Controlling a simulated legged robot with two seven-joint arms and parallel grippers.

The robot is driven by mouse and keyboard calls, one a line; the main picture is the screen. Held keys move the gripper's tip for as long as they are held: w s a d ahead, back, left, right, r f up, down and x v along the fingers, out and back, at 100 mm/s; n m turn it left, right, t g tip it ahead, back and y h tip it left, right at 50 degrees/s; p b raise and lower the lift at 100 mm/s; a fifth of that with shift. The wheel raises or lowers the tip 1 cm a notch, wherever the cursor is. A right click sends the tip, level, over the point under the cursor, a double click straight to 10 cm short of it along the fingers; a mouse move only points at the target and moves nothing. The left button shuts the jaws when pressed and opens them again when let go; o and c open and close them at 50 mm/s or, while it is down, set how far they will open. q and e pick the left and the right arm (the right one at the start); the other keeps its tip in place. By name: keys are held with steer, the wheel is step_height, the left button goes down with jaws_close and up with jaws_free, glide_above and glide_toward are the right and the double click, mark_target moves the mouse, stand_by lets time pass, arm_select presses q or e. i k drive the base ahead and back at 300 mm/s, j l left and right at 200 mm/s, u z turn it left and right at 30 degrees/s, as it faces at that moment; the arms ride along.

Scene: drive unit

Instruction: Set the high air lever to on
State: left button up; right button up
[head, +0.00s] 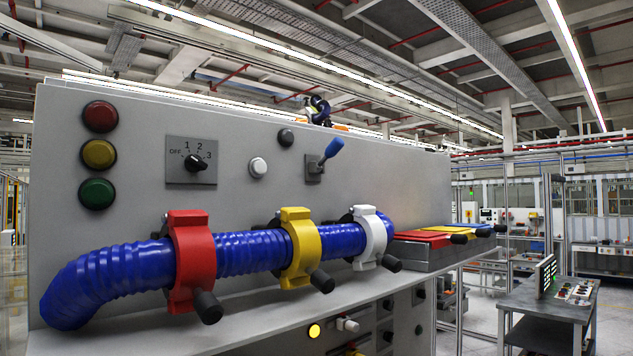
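A lever with a blue handle (332,150) stands out from a small grey plate (314,168) high on the grey panel (240,115). Its handle tilts up and to the right. I see no label naming it as the air lever, and no on or off mark beside it. Neither of my grippers shows in the head view, and nothing touches the lever.
A ribbed blue hose (250,252) runs across the panel's ledge, with red (192,245), yellow (300,245) and white (368,235) clamps around it. A rotary knob (195,163) sits left of a white button (258,167). Space before the lever looks clear.

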mark_target(338, 144)
steer(key=l+u, duration=0.15)
steer(key=u, duration=0.3)
steer(key=i+l+u, duration=0.1)
steer(key=l+u, duration=0.15)
steer(key=u, duration=0.15)
steer(key=l+u, duration=0.2)
steer(key=u, duration=0.25)
steer(key=l+u, duration=0.2)
steer(key=u, duration=0.2)
steer(key=l+u, duration=0.15)
steer(key=u, duration=0.3)
